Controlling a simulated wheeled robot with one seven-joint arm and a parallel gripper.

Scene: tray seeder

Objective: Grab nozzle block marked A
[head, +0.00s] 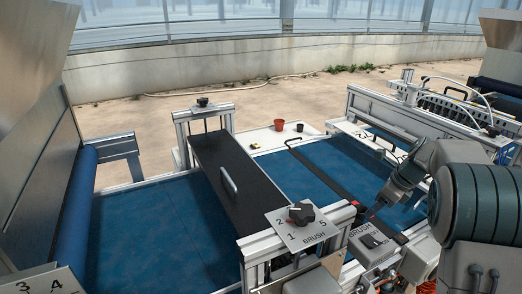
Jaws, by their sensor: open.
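I cannot pick out a nozzle block with a readable A. At the back right, a dark row of fittings with pale hoses (455,108) sits on a white metal frame, and any letters there are too small to read. My gripper (371,213) is small in the picture, at the lower right, above the belt's near edge by the brush switch box. It is open, and I see nothing held in it. My arm hides part of the machine behind it.
A blue belt (150,235) runs across under a black cover (235,180) with a handle. A brush dial plate (303,226) and a grey switch box (372,243) stand at the near edge. A red pot (279,124) stands on a white table behind.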

